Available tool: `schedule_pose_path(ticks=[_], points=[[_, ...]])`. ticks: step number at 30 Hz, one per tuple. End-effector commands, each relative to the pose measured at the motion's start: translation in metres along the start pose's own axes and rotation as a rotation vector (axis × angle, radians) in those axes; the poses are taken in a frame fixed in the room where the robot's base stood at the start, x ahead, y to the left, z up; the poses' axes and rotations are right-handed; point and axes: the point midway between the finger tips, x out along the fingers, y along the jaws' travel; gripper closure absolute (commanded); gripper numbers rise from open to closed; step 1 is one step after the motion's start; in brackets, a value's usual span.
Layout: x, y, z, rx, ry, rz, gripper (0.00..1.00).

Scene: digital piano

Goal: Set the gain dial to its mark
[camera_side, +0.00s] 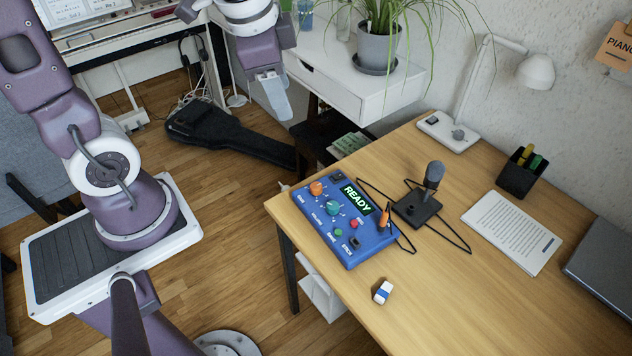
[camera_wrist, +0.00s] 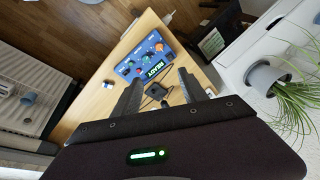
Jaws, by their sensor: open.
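A blue control box (camera_side: 349,250) sits on the wooden desk near its left edge. Its screen (camera_side: 358,198) reads READY. An orange dial (camera_side: 316,187) is at the box's upper left corner, with a small label by it that seems to read GAIN. A teal dial (camera_side: 333,208) is beside it. The dials' marks are too small to read. My gripper (camera_side: 277,102) is open and empty, raised well away from the box, behind and left of it in the side view. In the wrist view, the blue box (camera_wrist: 128,68) lies beyond my open fingers (camera_wrist: 160,77).
A microphone (camera_side: 432,180) on a black base with a loose cable stands right of the box. An eraser (camera_side: 383,292) lies in front. A potted plant (camera_side: 378,48) on a white cabinet is near my gripper. A lamp (camera_side: 536,72), pen cup and papers are farther right.

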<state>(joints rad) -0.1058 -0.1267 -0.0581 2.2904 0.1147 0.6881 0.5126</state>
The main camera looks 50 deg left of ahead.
Motion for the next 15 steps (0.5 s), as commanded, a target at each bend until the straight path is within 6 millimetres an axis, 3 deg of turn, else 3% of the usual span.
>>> schedule_pose_path(ticks=[1, 4, 6, 9, 12, 15], points=[[0.031, -0.011, -0.01, 0.106, -0.047, 0.031, 0.5], [0.099, -0.027, -0.024, 0.357, -0.099, 0.101, 0.5], [0.147, -0.03, -0.027, 0.513, -0.114, 0.16, 0.5], [0.203, -0.027, -0.024, 0.684, -0.109, 0.233, 0.5], [0.237, -0.021, -0.019, 0.789, -0.097, 0.28, 0.5], [0.253, -0.018, -0.017, 0.831, -0.088, 0.298, 0.5]])
